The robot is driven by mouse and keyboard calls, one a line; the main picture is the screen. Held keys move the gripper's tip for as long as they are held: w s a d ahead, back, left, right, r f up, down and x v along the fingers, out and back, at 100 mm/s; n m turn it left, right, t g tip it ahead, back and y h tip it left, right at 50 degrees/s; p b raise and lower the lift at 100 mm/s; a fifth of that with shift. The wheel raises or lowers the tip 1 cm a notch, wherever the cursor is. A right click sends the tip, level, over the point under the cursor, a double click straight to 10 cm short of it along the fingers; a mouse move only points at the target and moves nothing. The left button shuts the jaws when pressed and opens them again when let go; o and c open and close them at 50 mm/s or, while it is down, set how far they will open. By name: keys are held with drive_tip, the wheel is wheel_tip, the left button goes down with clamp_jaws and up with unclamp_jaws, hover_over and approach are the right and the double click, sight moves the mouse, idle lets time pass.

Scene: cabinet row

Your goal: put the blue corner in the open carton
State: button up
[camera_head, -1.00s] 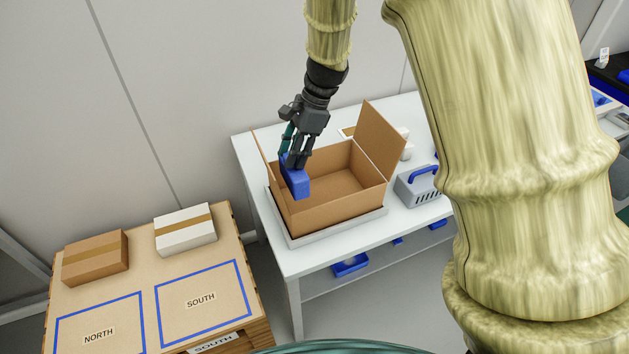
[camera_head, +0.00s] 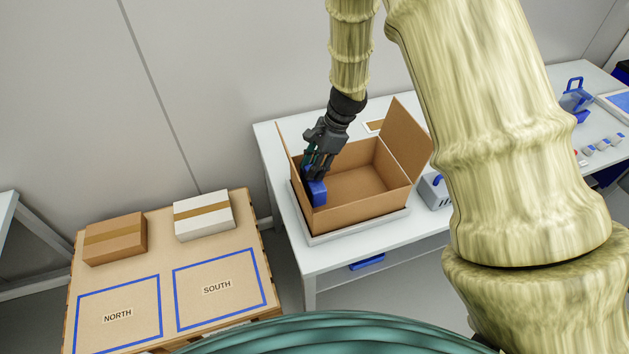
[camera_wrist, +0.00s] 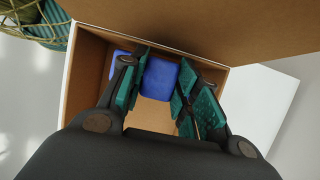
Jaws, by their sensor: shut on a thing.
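The blue corner (camera_head: 317,193) is a small blue block-like piece. My gripper (camera_head: 314,174) is shut on it and holds it at the left side of the open carton, within its walls in the head view. The open carton (camera_head: 372,207) is brown, with flaps standing up at left and right. In the wrist view the blue corner (camera_wrist: 160,79) shows between the finger pads of my gripper (camera_wrist: 162,90), with the carton's inside (camera_wrist: 85,85) around it. I cannot tell whether the blue corner touches the carton floor.
The carton stands on a grey tray (camera_head: 350,228) on a white table (camera_head: 290,150). A grey basket with a blue handle (camera_head: 436,190) is to its right. At left, a pallet top (camera_head: 165,262) carries a brown box (camera_head: 115,238) and a white box (camera_head: 204,215).

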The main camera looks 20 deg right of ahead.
sight(315, 185)
drive_tip(key=shift+s+f, duration=0.5)
drive_tip(key=shift+f, duration=0.4)
drive_tip(key=shift+f+p, duration=0.3)
drive_tip(key=shift+f, duration=0.1)
drive_tip(key=shift+w+f, duration=0.35)
drive_tip(key=shift+f, duration=0.2)
drive_tip(key=shift+s+f+p, duration=0.3)
drive_tip(key=shift+f, duration=0.3)
drive_tip(key=shift+w+f, duration=0.2)
drive_tip(key=shift+f, duration=1)
drive_tip(key=shift+s+r, duration=0.1)
